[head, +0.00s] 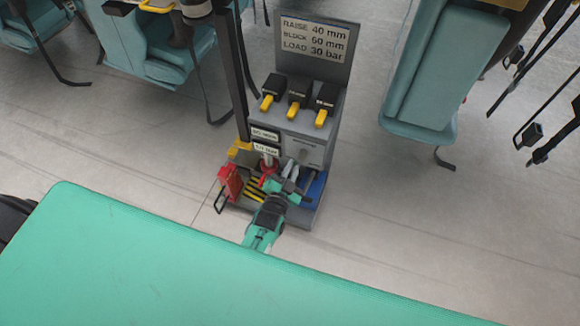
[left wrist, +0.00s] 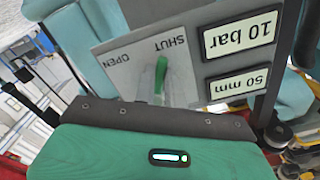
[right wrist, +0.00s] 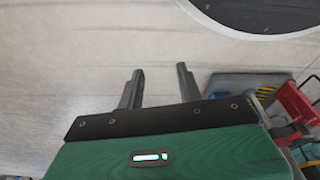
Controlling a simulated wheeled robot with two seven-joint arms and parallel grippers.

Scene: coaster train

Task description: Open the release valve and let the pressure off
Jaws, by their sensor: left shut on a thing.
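The release valve lever (left wrist: 160,75) is a slim green handle on a grey panel (left wrist: 110,42) marked OPEN and SHUT in the left wrist view. It points close to the SHUT mark. My left gripper (left wrist: 156,88) is shut on the lever, its fingers partly hiding it. In the head view the left gripper (head: 288,182) is low at the front of the grey stand (head: 303,150). Two plates beside the valve read 10 bar (left wrist: 240,34) and 50 mm (left wrist: 238,82). My right gripper (right wrist: 160,85) is open and empty above the floor.
A sign (head: 315,42) on the stand reads RAISE 40 mm, BLOCK 60 mm, LOAD 30 bar. Several black-and-yellow handles (head: 298,88) sit below it. A red item (head: 230,182) stands at its left foot. Teal seats (head: 430,80) flank the stand; floor (head: 400,215) to the right is clear.

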